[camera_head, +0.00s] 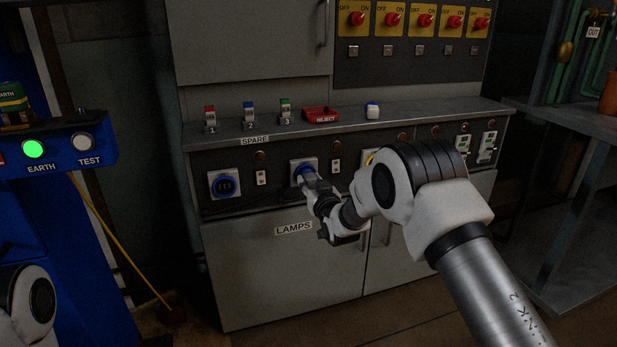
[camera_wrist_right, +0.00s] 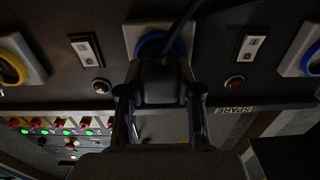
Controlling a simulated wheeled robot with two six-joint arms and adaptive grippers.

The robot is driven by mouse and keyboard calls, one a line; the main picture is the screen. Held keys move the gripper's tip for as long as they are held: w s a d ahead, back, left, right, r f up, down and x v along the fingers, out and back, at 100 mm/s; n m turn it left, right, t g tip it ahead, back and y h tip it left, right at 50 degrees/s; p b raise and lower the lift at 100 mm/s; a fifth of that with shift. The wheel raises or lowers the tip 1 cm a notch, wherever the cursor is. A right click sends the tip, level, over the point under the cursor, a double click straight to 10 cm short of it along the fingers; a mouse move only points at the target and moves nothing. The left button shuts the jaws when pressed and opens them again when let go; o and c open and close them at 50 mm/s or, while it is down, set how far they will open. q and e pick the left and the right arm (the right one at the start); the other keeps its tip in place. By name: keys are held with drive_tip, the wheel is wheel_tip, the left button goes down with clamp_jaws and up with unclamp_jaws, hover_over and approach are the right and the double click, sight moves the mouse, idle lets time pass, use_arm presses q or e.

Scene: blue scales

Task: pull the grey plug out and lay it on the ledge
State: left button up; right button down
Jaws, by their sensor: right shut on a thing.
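The grey plug (camera_wrist_right: 160,82) is dark, with a black cable running up from it. It sits at a blue-ringed socket (camera_wrist_right: 151,42), the second from the left on the panel, where the socket also shows in the head view (camera_head: 303,165). How deep the plug sits is hidden. My right gripper (camera_head: 311,182) is shut on the plug, with a finger on each side of it in the wrist view (camera_wrist_right: 160,95), and mostly covers it in the head view. The ledge (camera_head: 345,127) runs above the sockets. My left gripper is out of view.
On the ledge stand red, blue and green-topped items (camera_head: 249,116), a red REJECT tray (camera_head: 320,115) and a white-and-blue item (camera_head: 372,111). Bare ledge lies between the tray and that item, and to its right. An empty blue socket (camera_head: 225,184) is at left.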

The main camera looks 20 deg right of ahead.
sight(312, 185)
drive_tip(key=shift+s+d+p, duration=0.1)
drive_tip(key=shift+s+p, duration=0.7)
drive_tip(key=shift+s, duration=1.7)
